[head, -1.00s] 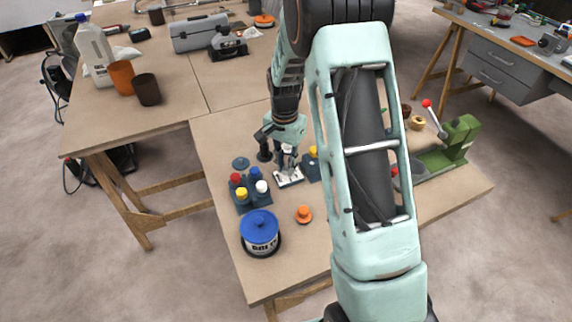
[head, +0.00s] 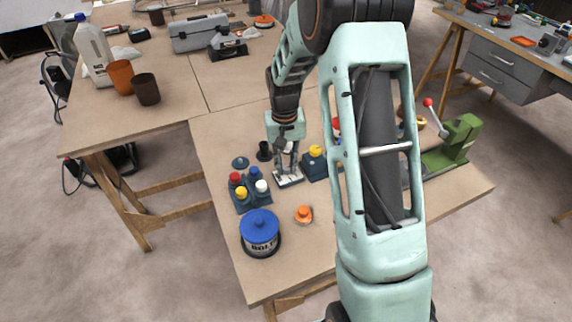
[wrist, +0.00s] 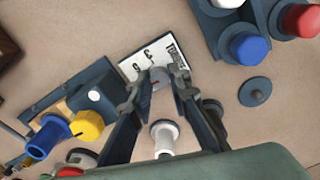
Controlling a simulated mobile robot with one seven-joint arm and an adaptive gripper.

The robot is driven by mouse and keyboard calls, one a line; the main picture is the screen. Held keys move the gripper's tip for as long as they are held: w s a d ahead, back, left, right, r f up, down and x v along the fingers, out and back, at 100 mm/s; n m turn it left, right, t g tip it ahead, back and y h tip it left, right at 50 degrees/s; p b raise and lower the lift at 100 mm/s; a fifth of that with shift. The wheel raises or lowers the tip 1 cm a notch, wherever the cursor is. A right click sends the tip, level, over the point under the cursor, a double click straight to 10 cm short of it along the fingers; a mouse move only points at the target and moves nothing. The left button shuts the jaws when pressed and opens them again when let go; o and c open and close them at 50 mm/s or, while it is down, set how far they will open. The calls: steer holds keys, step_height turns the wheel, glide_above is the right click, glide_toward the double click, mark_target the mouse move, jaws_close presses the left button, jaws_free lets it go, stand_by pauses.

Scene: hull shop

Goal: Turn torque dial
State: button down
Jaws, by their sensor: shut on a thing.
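The torque dial is a white plate with dark markings (wrist: 139,63) and a light grey knob (wrist: 160,76) in the wrist view. In the head view the plate (head: 291,181) lies flat on the front table. My gripper (wrist: 157,84) is shut on the dial knob, with one finger on each side of it. In the head view my gripper (head: 285,168) points down onto the plate from above. The fingers and palm hide much of the knob there. The exact pointer setting is too small to read.
A block with several coloured caps (head: 243,200) stands left of the dial, and a block with a yellow knob (head: 315,152) close on its right. A blue-lidded jar (head: 260,228) and an orange knob (head: 304,213) are in front. A green lever press (head: 459,140) stands at right.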

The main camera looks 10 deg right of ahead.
mark_target(285, 168)
steer(key=shift+n, duration=0.6)
steer(key=c, duration=1.8)
jaws_free()
step_height(285, 168, up, 12)
steer(key=shift+a+r, duration=0.1)
steer(key=shift+a, duration=0.05)
